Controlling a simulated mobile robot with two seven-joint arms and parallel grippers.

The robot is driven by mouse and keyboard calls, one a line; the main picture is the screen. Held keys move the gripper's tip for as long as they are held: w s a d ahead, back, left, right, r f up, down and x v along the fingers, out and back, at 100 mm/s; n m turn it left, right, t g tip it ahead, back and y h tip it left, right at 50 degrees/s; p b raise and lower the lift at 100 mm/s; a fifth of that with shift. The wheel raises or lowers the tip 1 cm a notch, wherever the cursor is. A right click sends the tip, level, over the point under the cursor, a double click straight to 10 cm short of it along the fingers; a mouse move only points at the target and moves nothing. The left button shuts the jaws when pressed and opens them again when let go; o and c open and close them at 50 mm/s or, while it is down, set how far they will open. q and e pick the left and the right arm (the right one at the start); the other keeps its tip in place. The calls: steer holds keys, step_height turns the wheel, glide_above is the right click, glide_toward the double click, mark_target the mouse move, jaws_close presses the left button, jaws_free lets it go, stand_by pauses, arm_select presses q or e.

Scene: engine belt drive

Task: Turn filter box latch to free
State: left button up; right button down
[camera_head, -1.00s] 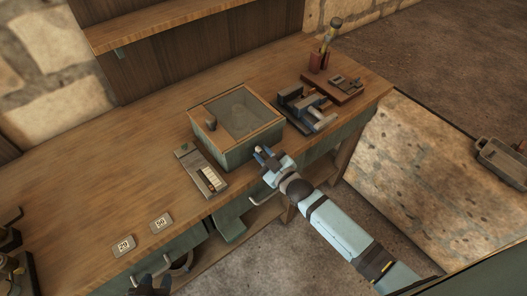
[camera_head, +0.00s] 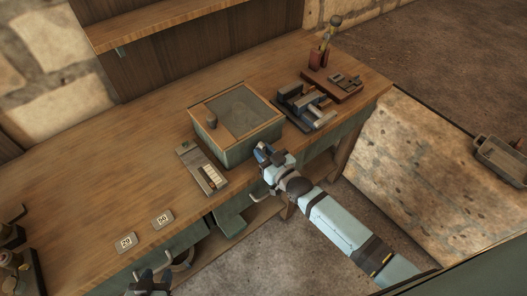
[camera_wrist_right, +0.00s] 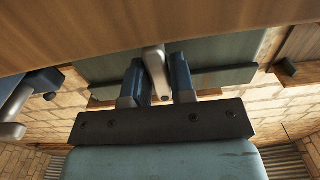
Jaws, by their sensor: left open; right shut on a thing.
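I cannot tell for certain which part is the filter box latch. My right gripper (camera_head: 264,152) is at the bench's front edge, just in front of the box's front right corner. In the right wrist view its blue fingers (camera_wrist_right: 158,88) are shut on a grey metal lever (camera_wrist_right: 154,62) beneath a wooden surface. The lever's upper end is hidden. My left gripper (camera_head: 150,282) is open and empty at the bottom edge, partly cut off.
A grey device (camera_head: 203,168) lies left of the box and a clamp-like metal fixture (camera_head: 306,107) to its right. Two number tags (camera_head: 126,242) lie near the front edge. The bench's left middle is clear.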

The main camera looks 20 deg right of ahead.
steer(key=c, duration=1.1)
jaws_free()
steer(key=shift+o, duration=0.2)
steer(key=b+v, duration=0.1)
steer(key=v, duration=1.3)
steer(key=shift+w, duration=0.1)
steer(key=s+f+g+h+p, duration=0.1)
steer(key=s+g+p, duration=0.1)
steer(key=s, duration=0.4)
steer(key=s+a+f+g+h+p, duration=0.1)
steer(key=s+g+h+p, duration=0.1)
steer(key=s+g, duration=0.2)
steer(key=shift+s+a+f+m, duration=0.35)
steer(key=shift+s+m, duration=0.05)
steer(key=shift+s, duration=0.45)
